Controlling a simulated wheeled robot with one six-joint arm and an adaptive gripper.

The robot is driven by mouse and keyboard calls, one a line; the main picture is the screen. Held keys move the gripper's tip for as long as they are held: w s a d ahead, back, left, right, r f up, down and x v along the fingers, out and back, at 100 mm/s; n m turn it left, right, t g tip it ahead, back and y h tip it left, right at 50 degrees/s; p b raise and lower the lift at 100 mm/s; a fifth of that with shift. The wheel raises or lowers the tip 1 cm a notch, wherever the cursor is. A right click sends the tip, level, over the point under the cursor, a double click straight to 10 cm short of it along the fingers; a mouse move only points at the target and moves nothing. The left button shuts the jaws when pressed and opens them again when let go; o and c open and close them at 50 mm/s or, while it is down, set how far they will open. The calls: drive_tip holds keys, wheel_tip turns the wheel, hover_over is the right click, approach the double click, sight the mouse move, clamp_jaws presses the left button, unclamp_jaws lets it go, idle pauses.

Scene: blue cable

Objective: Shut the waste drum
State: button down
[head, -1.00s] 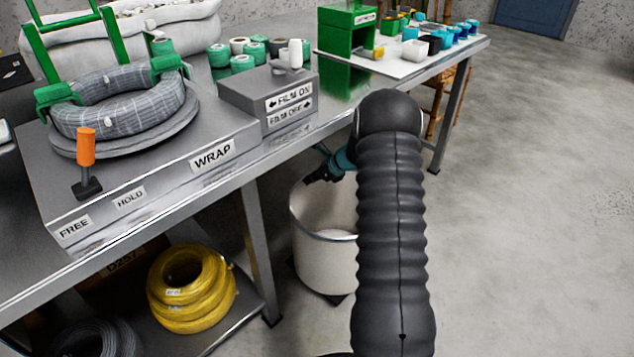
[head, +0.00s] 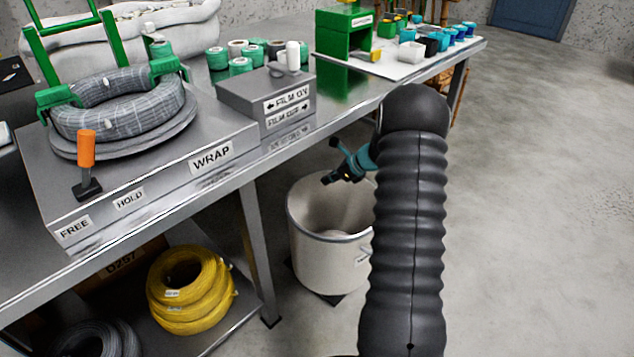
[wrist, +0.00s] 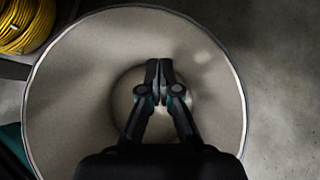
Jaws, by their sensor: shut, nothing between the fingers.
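The waste drum (head: 322,262) is a white, round, open-topped bin on the floor beside the table. Its mouth is uncovered, and my arm hides its right side in the head view. In the wrist view I look down into the drum (wrist: 70,95), with its rim circling most of the picture and a darker ring at its bottom. No lid is clear to see in either view.
The metal table (head: 130,235) edge runs close along the drum's left. A yellow cable coil (head: 190,290) lies on the lower shelf. A wrapping station with a grey coil (head: 118,103) and an orange-handled lever (head: 86,150) stands on top. The floor (head: 540,220) at right is clear.

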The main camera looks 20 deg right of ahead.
drive_tip(key=s+d+r+m+t+h, duration=0.1)
drive_tip(key=s+d+r+m+h, duration=0.3)
drive_tip(key=s+d, duration=1.15)
drive_tip(key=s+d+n+y, duration=0.25)
drive_tip(key=s+d, duration=0.25)
drive_tip(key=s, duration=0.5)
drive_tip(key=shift+n+g+y, duration=0.5)
drive_tip(key=shift+n+y, duration=0.25)
drive_tip(key=shift+n, duration=0.1)
drive_tip(key=w+a+f, duration=0.2)
drive_tip(key=a, duration=0.1)
drive_tip(key=w+a+f, duration=0.1)
drive_tip(key=a+f, duration=0.1)
drive_tip(key=a, duration=0.1)
drive_tip(key=w+a+f+b, duration=0.1)
drive_tip(key=w+a+f, duration=0.1)
drive_tip(key=a+f, duration=0.1)
drive_tip(key=shift+w, duration=0.3)
drive_tip(key=shift+w+a, duration=0.45)
drive_tip(key=shift+w, duration=0.05)
